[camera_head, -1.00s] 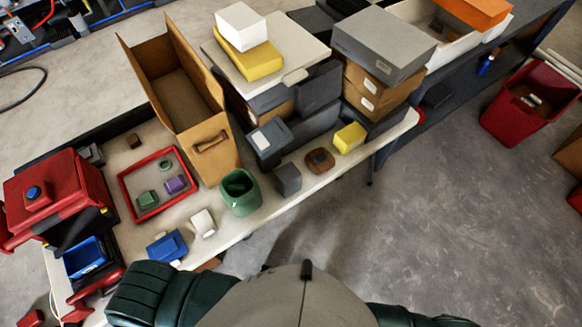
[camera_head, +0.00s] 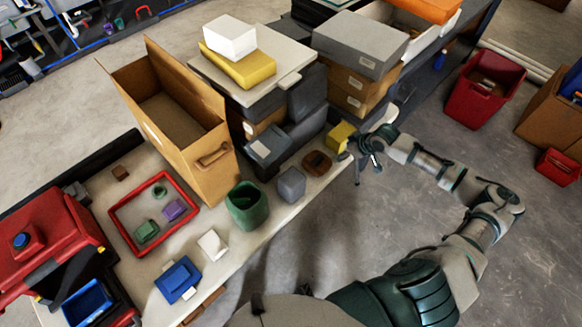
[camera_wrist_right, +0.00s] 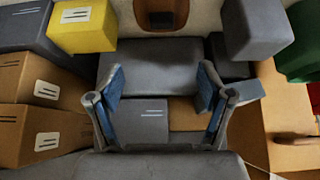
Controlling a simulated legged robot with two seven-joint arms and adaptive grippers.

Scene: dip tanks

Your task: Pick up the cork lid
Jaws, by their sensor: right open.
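A brown, rounded piece that looks like the cork lid (camera_head: 317,163) lies on the white table near its front edge, between a yellow box and a grey block. In the right wrist view the cork lid (camera_wrist_right: 160,16) shows at the top middle, partly cut off by the frame edge. My right gripper (camera_head: 370,153) is at the table's right front edge, beside the yellow box and right of the lid, apart from the lid. In the wrist view its blue-padded fingers (camera_wrist_right: 160,88) are spread with nothing held between them. My left gripper is out of view.
The yellow box (camera_head: 341,137) stands close to my right gripper. The grey block (camera_head: 291,184) and green container (camera_head: 246,206) stand left of the lid. Stacked grey and brown boxes (camera_head: 358,47) rise behind. Open floor lies right of the table.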

